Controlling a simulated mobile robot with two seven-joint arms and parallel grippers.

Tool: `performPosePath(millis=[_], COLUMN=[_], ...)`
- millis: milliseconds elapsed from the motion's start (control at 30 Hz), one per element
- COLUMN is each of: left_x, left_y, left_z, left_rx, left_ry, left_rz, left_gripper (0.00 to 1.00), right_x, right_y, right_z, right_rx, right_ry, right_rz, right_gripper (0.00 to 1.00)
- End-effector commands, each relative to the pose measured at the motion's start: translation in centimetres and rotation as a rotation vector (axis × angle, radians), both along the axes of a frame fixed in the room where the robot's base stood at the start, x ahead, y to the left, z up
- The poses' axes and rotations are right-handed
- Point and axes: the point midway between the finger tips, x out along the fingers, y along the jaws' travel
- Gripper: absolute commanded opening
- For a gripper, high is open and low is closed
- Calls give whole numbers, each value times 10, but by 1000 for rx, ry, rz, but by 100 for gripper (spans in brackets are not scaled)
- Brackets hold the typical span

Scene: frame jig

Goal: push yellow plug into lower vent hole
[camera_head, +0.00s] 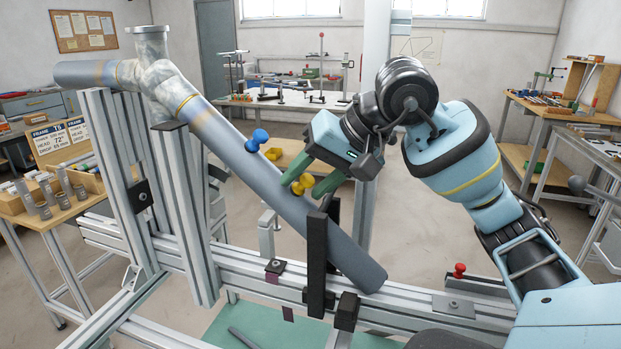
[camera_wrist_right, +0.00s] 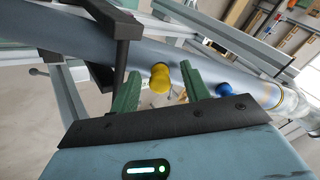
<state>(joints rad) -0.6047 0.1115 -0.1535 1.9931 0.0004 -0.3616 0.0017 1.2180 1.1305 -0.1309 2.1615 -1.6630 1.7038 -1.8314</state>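The yellow plug (camera_head: 302,184) stands on the slanted grey-blue tube (camera_head: 345,255), at its lower part; how deep it sits in the vent hole cannot be told. A blue plug (camera_head: 257,139) is higher up on the same tube. My right gripper (camera_head: 312,180) has its green fingers apart on either side of the yellow plug. In the right wrist view, the yellow plug (camera_wrist_right: 159,77) is between the fingers with gaps on both sides, and the blue plug (camera_wrist_right: 228,89) shows beyond one finger. My left gripper is not in view.
A black upright clamp (camera_head: 317,262) stands at the tube's lower end, close to my right gripper. Aluminium rails (camera_head: 235,262) run below the tube. A red knob (camera_head: 459,270) is at the right. A wooden tray (camera_head: 50,195) with metal cylinders stands at the left.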

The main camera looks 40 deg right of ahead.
Motion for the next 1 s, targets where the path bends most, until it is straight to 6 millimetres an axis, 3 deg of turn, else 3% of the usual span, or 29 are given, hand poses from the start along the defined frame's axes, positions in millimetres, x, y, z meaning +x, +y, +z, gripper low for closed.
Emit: performPosePath(millis=[333,733,1000], left_x=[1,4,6], left_y=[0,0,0], left_z=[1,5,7], left_rx=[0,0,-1], left_ry=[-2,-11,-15], left_rz=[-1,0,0], left_gripper=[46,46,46], right_x=[-1,-36,-46], right_y=[0,-17,-22], right_z=[1,47,59], right_rx=[0,0,1], right_ry=[0,-3,0], right_rz=[0,-2,-1], right_gripper=[46,46,46])
